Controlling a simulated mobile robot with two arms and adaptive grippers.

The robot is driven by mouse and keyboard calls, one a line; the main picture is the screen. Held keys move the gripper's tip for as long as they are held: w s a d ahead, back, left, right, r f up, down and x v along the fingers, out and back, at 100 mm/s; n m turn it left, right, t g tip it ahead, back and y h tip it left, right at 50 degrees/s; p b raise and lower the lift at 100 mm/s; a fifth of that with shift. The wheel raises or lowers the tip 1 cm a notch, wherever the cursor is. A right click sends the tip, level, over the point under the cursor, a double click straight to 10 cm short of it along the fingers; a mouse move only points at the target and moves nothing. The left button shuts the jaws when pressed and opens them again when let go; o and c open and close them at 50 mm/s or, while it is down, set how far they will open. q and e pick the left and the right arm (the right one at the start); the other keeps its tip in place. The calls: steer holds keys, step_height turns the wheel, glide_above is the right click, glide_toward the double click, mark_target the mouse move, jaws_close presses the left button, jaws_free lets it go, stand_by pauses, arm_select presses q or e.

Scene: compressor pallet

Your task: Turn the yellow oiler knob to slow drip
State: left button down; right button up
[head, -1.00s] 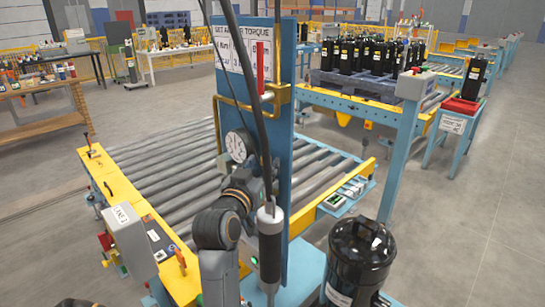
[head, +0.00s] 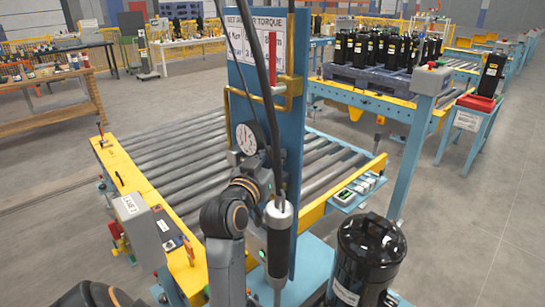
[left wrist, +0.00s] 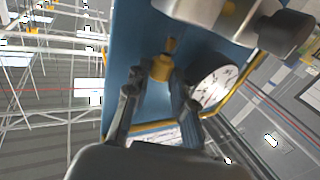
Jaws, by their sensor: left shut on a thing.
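The yellow oiler knob (left wrist: 162,68) shows in the left wrist view, mounted on the blue panel (left wrist: 150,25). My left gripper (left wrist: 158,88) has a finger on either side of the knob and is shut on it. In the head view the knob cannot be made out behind my gripper and the hanging tool. There my left arm reaches up to the blue panel (head: 240,85), just below the round white gauge (head: 247,138). The gauge also shows right of the gripper in the left wrist view (left wrist: 213,88). My right gripper is not in view.
A grey hanging tool (head: 279,235) on a dark cable is in front of the panel, close beside my left wrist. A black compressor (head: 367,255) stands at the front right. A roller conveyor (head: 180,165) lies behind the panel. The floor on the right is clear.

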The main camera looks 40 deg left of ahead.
arm_select(q)
steer(key=shift+a+m+h, duration=0.1)
steer(key=shift+m+h, duration=0.2)
steer(key=shift+a+m+t+h, duration=0.15)
steer(key=shift+m+t+h, duration=0.35)
steer(key=shift+h, duration=0.4)
steer(key=shift+a+f+m+h+b, duration=0.1)
steer(key=shift+a+m+h+b, duration=0.1)
steer(key=shift+m+h+b, duration=0.55)
steer(key=m+h+b, duration=0.1)
steer(key=h+b, duration=0.1)
steer(key=h, duration=0.1)
steer(key=m+h+b, duration=0.1)
steer(key=shift+a+f+m+h, duration=0.1)
steer(key=shift+a+m+h, duration=0.2)
steer(key=shift+m+h, duration=0.05)
steer(key=shift+a+r+m+h+b, duration=0.1)
steer(key=shift+r+m+h+b, duration=0.1)
steer(key=shift+m+h+b, duration=0.75)
steer(key=shift+h, duration=0.25)
steer(key=c, duration=1.1)
jaws_free()
steer(key=shift+r, duration=0.1)
